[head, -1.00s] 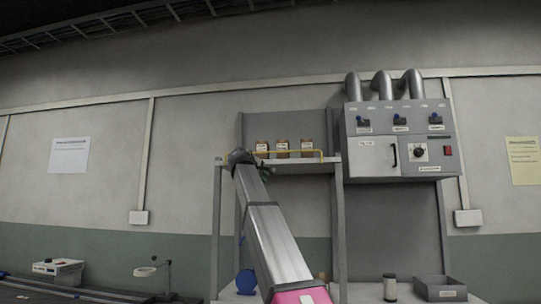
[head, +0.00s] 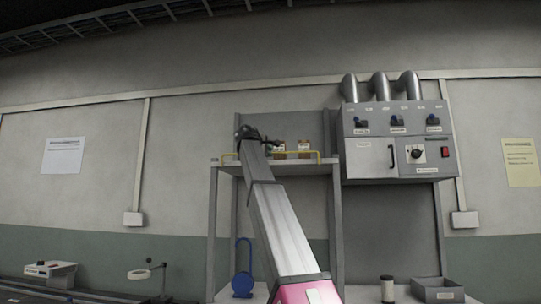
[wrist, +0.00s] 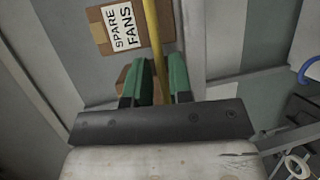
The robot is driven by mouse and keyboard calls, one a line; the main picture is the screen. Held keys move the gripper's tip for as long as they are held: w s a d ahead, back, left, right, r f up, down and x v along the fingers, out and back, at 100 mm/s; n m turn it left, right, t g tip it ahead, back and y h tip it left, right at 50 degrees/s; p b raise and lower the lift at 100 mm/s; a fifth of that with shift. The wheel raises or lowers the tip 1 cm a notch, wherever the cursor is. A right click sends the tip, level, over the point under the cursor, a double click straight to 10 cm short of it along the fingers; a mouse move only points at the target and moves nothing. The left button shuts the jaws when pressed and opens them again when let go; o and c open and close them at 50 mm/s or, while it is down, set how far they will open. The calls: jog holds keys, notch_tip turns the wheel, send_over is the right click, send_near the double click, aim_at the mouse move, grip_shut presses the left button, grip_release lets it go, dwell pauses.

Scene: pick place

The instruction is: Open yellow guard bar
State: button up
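The yellow guard bar (head: 296,152) runs low across the front of the upper shelf in the head view. My arm hides part of its left end. In the wrist view, the green fingers of my gripper (wrist: 160,80) stand apart. The yellow bar (wrist: 153,35) runs down the picture into the gap between them, with a narrow space on each side. I cannot tell whether the fingers touch it.
Brown labelled jars or boxes (head: 304,147) stand behind the bar; my gripper hides some. A "SPARE FANS" box (wrist: 124,25) shows in the wrist view. The shelf post (head: 338,225) and a grey control panel (head: 400,140) are to the right.

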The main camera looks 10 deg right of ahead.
jog(key=shift+x, duration=1.35)
grip_shut()
jog(key=shift+s, duration=0.1)
